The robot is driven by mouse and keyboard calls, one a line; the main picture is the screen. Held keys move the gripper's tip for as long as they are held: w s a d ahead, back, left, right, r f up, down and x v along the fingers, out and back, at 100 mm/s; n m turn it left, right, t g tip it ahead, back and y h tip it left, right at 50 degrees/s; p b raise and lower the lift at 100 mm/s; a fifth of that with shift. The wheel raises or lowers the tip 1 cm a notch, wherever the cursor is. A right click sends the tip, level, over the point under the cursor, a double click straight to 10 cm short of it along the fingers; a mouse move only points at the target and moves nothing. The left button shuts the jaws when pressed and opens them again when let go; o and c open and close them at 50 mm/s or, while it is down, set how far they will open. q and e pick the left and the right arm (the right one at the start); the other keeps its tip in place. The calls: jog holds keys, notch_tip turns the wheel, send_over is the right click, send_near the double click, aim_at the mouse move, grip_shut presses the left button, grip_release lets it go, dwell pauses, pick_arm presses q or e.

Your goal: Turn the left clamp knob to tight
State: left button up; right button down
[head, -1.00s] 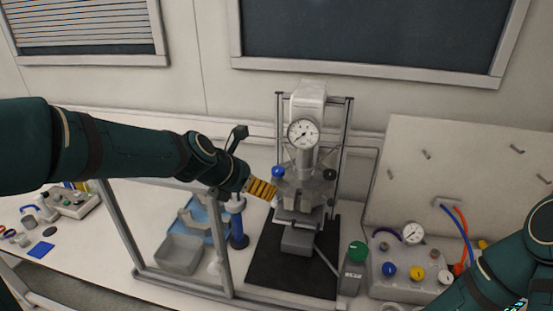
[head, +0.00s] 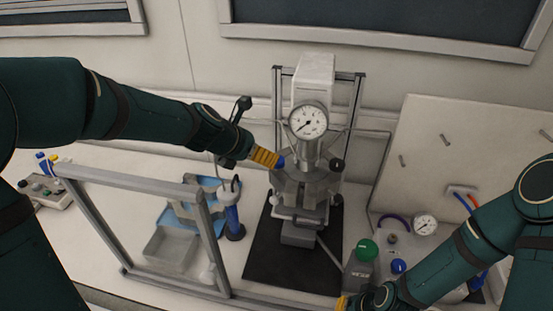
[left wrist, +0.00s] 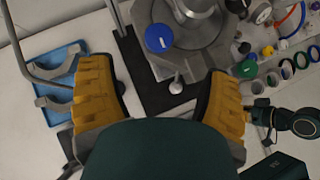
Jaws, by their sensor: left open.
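The blue left clamp knob (head: 281,161) is on the left side of the grey reactor (head: 304,180). In the left wrist view the blue knob (left wrist: 159,38), with a white mark on top, lies just beyond the fingertips, roughly centred between them. My left gripper (head: 267,158) has yellow fingers; its tips overlap the knob's left side in the head view. In the left wrist view my left gripper (left wrist: 160,68) is open with nothing between its fingers. My right gripper (head: 344,302) shows only as a bit of yellow at the bottom edge.
A black knob (head: 337,165) is on the reactor's right side, below a pressure gauge (head: 309,121). A grey frame (head: 207,240), a blue tray (head: 180,222) and a blue cylinder (head: 233,218) stand to the left.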

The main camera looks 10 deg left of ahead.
pick_arm(q)
jog(key=b+x, duration=0.1)
jog(key=x, duration=0.9)
jog(key=shift+w+f, duration=0.1)
jog(key=shift+w, duration=0.15)
jog(key=c, duration=1.2)
